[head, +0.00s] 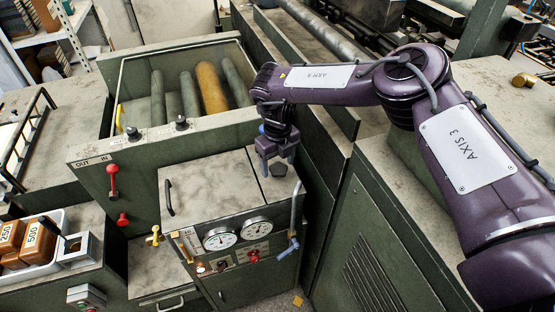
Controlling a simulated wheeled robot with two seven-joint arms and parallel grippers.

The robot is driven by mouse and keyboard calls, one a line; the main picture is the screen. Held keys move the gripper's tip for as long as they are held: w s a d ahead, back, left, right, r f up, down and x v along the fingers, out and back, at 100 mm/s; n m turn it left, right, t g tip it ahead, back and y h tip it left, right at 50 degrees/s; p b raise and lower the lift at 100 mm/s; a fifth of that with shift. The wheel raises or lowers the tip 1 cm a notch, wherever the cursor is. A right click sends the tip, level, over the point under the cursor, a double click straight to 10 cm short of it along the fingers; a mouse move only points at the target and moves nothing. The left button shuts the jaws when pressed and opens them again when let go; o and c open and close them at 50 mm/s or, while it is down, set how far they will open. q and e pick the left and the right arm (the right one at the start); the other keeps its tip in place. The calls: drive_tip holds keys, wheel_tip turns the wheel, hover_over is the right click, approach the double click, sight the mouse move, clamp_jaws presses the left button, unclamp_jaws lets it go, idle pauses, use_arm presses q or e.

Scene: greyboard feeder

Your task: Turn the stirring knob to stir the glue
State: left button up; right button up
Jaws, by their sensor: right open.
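A small dark faceted knob (279,171) sits on the right part of the top of the green glue cabinet (205,190). It looks like the stirring knob. My right gripper (277,162) points down over it, with its blue-grey fingers apart at the knob's far side in the picture. The gripper is open. I cannot tell whether the fingers are around the knob or just above it. My right arm, purple with white labels, comes in from the right. My left gripper is not in view.
The cabinet front carries two round gauges (238,233), small knobs and a blue-handled valve (288,249). A roller tray (190,95) stands behind. A red lever (113,182) is at left. A white bin (36,262) holds brown weights.

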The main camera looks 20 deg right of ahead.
drive_tip(key=shift+s, duration=0.1)
drive_tip(key=c, duration=1)
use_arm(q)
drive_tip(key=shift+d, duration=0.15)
use_arm(e)
drive_tip(key=shift+m, duration=0.4)
